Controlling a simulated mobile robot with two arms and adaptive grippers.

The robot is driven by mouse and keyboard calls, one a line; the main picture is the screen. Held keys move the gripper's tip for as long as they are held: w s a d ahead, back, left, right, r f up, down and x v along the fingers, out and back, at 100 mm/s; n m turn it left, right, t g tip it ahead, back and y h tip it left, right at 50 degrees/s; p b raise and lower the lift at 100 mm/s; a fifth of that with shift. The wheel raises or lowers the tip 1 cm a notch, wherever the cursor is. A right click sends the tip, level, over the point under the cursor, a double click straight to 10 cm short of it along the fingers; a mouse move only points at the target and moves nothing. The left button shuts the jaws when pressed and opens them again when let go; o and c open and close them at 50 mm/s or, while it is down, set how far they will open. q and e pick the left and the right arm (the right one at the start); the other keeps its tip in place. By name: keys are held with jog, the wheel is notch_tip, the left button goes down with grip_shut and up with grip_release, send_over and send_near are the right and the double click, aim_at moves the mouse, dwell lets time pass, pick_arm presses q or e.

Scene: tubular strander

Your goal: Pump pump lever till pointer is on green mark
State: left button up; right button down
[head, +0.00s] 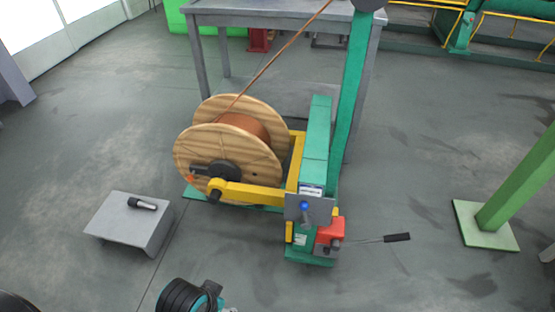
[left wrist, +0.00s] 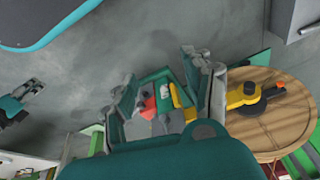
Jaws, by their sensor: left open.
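The pump lever is a thin rod with a black grip (head: 397,237), sticking out to the right from the red pump (head: 330,230) low on the green machine stand. I cannot make out a pointer or green mark. The red pump also shows in the left wrist view (left wrist: 148,103), where the lever cannot be made out. My left gripper (left wrist: 160,68) is open and empty, its two grey fingers framing the pump at a distance. What looks like my right gripper (left wrist: 28,88) is small at the left edge of that view; its jaw state is unclear.
A wooden reel (head: 188,150) with copper wire stands left of the stand, held by a yellow arm (head: 250,190). A grey stool (head: 150,232) with a flashlight (head: 143,203) is at left. A green post (head: 500,210) stands right. Floor around the lever's grip is clear.

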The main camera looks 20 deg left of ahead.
pick_arm(q)
jog(key=s+f+g+p, duration=0.1)
jog(key=s+f+p, duration=0.2)
jog(key=f, duration=0.7)
jog(key=s+f+p, duration=0.2)
jog(key=f+p, duration=0.1)
jog(key=f, duration=0.6)
jog(key=s+a+f+p, duration=0.1)
jog(key=s+f+p, duration=0.1)
jog(key=s, duration=0.5)
jog(key=s+a+f+g+p, duration=0.1)
jog(key=s+a+f+p, duration=0.1)
jog(key=s+p, duration=0.3)
jog(key=shift+s+f, duration=0.35)
jog(key=shift+s, duration=0.85)
